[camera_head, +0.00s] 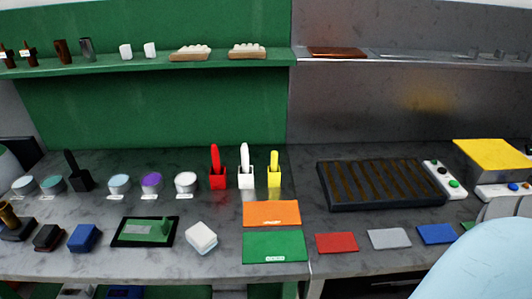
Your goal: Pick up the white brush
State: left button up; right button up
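The white brush (245,155) stands upright in a small white holder (246,181) near the middle of the grey counter. A red brush (215,158) in a red holder stands just left of it, and a yellow brush (274,160) in a yellow holder just right. The lower end of the white brush is hidden in its holder. Neither of my grippers can be made out in this view.
Round tubs (186,182) stand left of the brushes. An orange mat (271,213) and a green mat (275,246) lie in front. A dark slatted tray (383,184) is to the right. A pale blue rounded shape (480,262) covers the lower right corner.

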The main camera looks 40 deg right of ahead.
aim_at(244, 149)
jog(key=z, duration=1.1)
